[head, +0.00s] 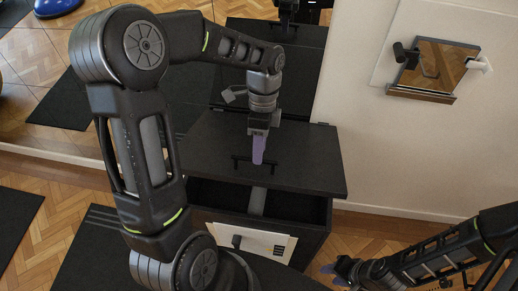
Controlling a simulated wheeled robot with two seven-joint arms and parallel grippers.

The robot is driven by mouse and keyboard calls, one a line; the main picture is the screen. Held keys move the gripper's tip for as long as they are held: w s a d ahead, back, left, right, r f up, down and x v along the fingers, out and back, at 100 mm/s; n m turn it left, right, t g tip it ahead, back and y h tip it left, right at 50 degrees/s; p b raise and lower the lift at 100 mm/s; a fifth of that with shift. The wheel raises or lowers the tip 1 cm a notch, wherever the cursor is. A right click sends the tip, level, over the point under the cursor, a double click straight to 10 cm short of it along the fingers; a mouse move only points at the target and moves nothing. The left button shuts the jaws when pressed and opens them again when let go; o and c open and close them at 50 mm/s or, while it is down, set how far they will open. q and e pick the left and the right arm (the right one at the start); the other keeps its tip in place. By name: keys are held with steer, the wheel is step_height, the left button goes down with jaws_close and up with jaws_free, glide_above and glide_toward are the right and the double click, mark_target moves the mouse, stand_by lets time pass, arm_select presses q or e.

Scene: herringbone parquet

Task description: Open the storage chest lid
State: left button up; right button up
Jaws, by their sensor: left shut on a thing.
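The storage chest (312,243) stands against the wall in the head view, a dark box with a pale panel on its front. Its black lid (310,165) is raised at the front, and the dark interior shows below its front edge. My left gripper (258,160) reaches down over the lid with its purple fingers shut on the dark lid handle (240,166). My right gripper (333,269) is low at the bottom right, in front of the chest and apart from it. Its fingers are too small to tell whether they are open.
A large mirror (300,62) behind the chest reflects the room and my arm. A small framed mirror (436,68) hangs on the pale wall at the right. Dark mats (18,222) lie on the parquet at the left. Bare parquet shows right of the chest.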

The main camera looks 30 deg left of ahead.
arm_select(q)
steer(key=shift+o, duration=0.3)
steer(key=b+v, duration=0.1)
steer(key=v, duration=0.6)
steer(key=shift+r, duration=0.4)
